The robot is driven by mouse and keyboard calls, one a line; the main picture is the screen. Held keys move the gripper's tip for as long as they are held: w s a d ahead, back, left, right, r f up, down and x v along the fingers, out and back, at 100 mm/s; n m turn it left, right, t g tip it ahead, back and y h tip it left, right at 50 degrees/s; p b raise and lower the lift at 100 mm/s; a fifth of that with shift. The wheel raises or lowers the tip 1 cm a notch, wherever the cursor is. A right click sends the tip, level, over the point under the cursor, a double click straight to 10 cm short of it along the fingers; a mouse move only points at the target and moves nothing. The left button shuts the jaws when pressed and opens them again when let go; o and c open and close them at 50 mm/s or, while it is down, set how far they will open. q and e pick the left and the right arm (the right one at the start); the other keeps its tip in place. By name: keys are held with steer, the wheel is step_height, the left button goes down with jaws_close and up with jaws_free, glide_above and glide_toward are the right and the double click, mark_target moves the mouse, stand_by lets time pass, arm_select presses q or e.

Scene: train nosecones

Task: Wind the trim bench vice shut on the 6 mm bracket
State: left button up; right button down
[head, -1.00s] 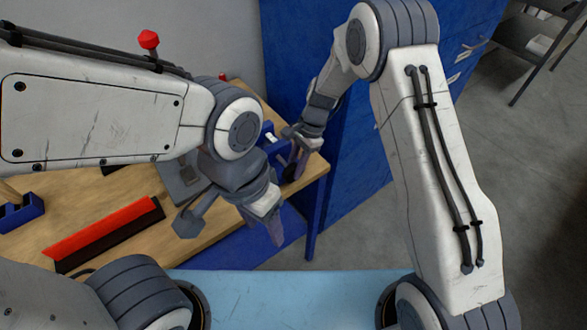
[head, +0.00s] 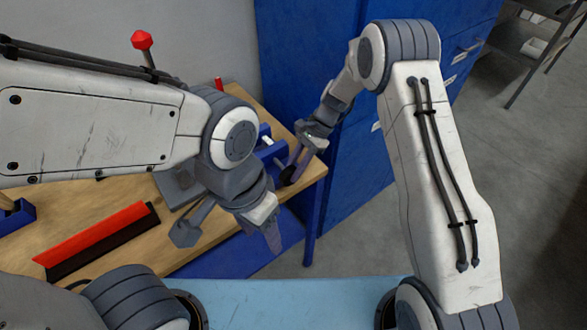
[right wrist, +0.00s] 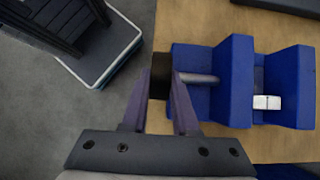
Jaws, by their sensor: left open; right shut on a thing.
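The blue bench vice (right wrist: 229,85) sits at the bench's right edge; it also shows in the head view (head: 272,152). The white bracket (right wrist: 267,102) sits between its two jaws; whether both jaws touch it I cannot tell. A grey screw (right wrist: 202,78) runs from the vice to a black knob (right wrist: 160,77), which also shows in the head view (head: 288,175). My right gripper (right wrist: 160,100) is shut on this knob, one finger each side. My left gripper (head: 271,237) is open and empty, hanging in front of the bench edge, apart from the vice.
The wooden bench (head: 110,205) carries a red-and-black strip (head: 98,240) and a blue holder (head: 17,216) at the left. A red-topped post (head: 141,40) stands behind my left arm. Blue cabinets (head: 345,190) stand beside the bench. Grey floor is open at the right.

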steer(key=c, duration=0.7)
jaws_free()
steer(key=b+v, duration=0.2)
steer(key=v, duration=0.8)
steer(key=shift+w+d+r, duration=0.1)
steer(key=shift+d+r, duration=0.05)
steer(key=shift+r, duration=0.15)
